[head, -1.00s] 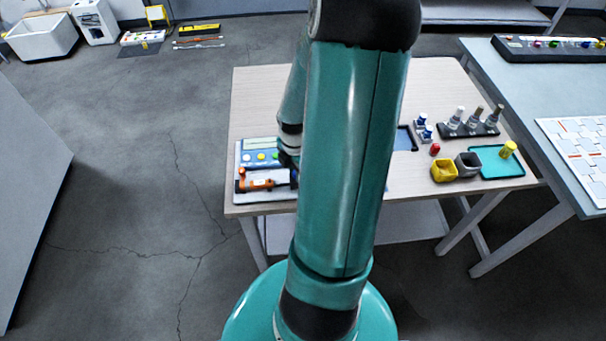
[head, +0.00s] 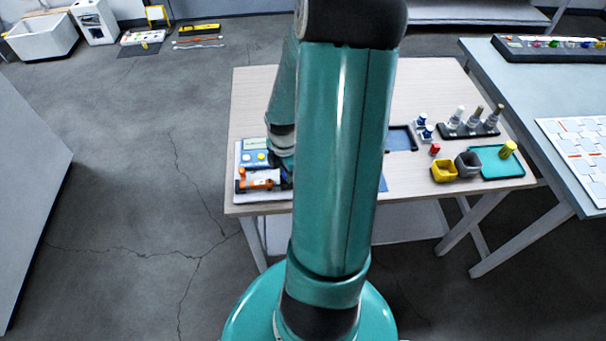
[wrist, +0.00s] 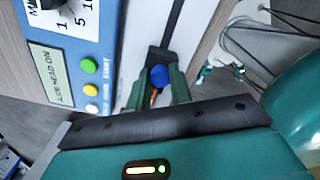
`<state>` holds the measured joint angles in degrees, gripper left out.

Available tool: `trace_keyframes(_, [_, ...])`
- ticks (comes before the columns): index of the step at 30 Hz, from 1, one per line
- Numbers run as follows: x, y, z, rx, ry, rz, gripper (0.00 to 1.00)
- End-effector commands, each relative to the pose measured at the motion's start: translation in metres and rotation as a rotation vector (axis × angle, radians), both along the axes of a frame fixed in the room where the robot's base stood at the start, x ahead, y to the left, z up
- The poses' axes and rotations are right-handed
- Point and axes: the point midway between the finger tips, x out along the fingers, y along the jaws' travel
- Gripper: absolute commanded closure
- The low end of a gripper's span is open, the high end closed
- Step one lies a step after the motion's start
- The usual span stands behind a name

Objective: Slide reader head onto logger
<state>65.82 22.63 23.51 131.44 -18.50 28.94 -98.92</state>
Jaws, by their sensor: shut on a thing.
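The logger (head: 254,147), a blue panel with a screen and coloured buttons, lies at the table's left front corner. In the wrist view the logger (wrist: 72,62) reads "SLIDE HEAD ON". An orange body with a pale label (head: 262,180), apparently the reader head, lies along its front side. My gripper (wrist: 157,92) is shut around a part with a blue round knob (wrist: 158,76), with a bit of orange below it. A dark strip runs ahead of the fingers. My arm hides the gripper's tips in the head view, and I cannot tell whether the head is fully seated.
A second table (head: 540,85) stands further right. My arm blocks the middle.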

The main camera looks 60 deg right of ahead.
Motion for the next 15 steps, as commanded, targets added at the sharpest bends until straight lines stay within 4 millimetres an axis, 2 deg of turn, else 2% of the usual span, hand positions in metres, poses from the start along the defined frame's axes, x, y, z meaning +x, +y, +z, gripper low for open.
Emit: trace_keyframes(15, [0.012, 0.0082, 0.0006, -0.002, -0.003, 0.0, 0.92])
